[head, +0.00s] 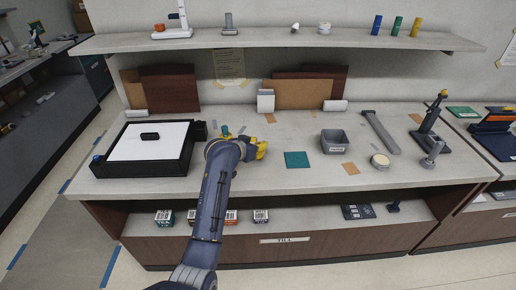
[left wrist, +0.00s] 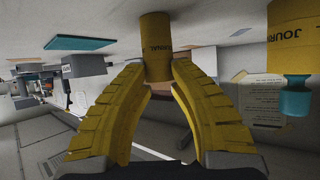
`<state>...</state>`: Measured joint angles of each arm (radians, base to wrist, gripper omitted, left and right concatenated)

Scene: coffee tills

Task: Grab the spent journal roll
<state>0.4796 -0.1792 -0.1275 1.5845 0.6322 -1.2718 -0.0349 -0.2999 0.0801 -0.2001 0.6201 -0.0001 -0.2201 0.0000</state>
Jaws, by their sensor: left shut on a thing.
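My left gripper (head: 260,150) is over the counter, to the right of the black-framed tray. In the left wrist view its two yellow fingers (left wrist: 159,75) are shut on a yellow roll (left wrist: 157,40) marked JOURNAL, one on each side. A second yellow roll (left wrist: 292,40) marked JOURNAL, with a teal end piece (left wrist: 295,97), stands apart at the right of that view. In the head view its teal end (head: 225,130) shows just behind my wrist. I cannot tell from the markings which roll is spent. My right gripper is not in view.
A black-framed tray (head: 98,168) with a white sheet is to the left. A teal mat (head: 297,160), a grey bin (head: 335,141) and a round tin (head: 380,161) are to the right. Boards (head: 305,92) lean at the back under a shelf (head: 270,40). The front counter edge is clear.

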